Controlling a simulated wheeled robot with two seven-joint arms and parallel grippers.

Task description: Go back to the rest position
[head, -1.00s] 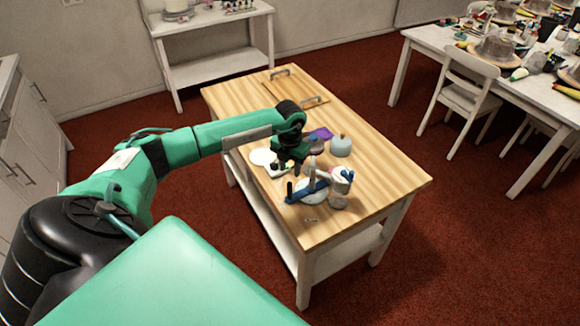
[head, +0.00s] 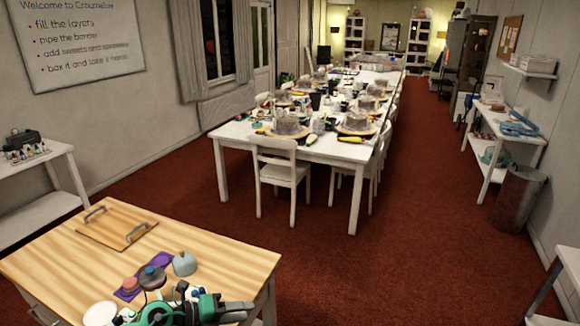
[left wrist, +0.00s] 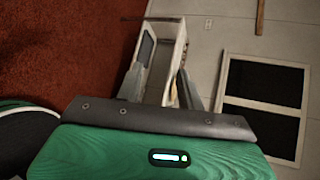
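My left gripper (head: 246,308) is at the bottom edge of the head view, over or in front of the near part of the wooden table (head: 232,262); its height above the top is hard to tell. In the left wrist view its two fingers (left wrist: 161,88) stand apart with nothing between them, so it is open and empty. It faces sideways, toward red floor, a white piece of furniture and a pale wall. Most of my left arm is outside the head view. My right gripper is in no view.
A long white table (head: 330,150) with chairs stands beyond.

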